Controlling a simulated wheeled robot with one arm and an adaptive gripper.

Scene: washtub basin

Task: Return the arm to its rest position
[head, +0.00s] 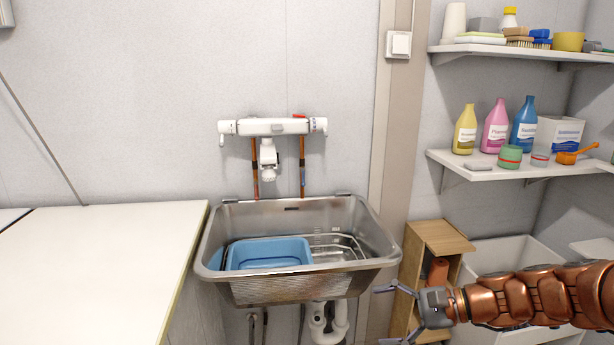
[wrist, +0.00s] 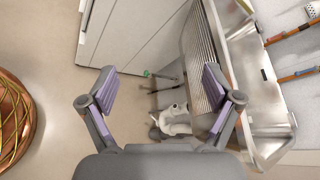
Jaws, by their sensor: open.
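My gripper (head: 384,314) is at the lower right of the head view, with my copper-coloured arm reaching in from the right edge. Its fingers are spread and nothing is between them. It is in front of and to the right of the steel washtub basin (head: 375,240), below rim height and apart from it in the head view. In the wrist view the open fingers (wrist: 163,95) frame the floor, the white drain pipe and the basin's underside. A blue tub (head: 268,253) sits inside the basin beside a wire rack (head: 338,247).
A white counter (head: 95,250) stands left of the basin. A wooden crate unit (head: 440,238) stands behind my gripper. Wall shelves (head: 500,172) with bottles are at the upper right. A white mixer tap (head: 270,127) is above the basin. The wrist view shows bare floor (wrist: 52,45).

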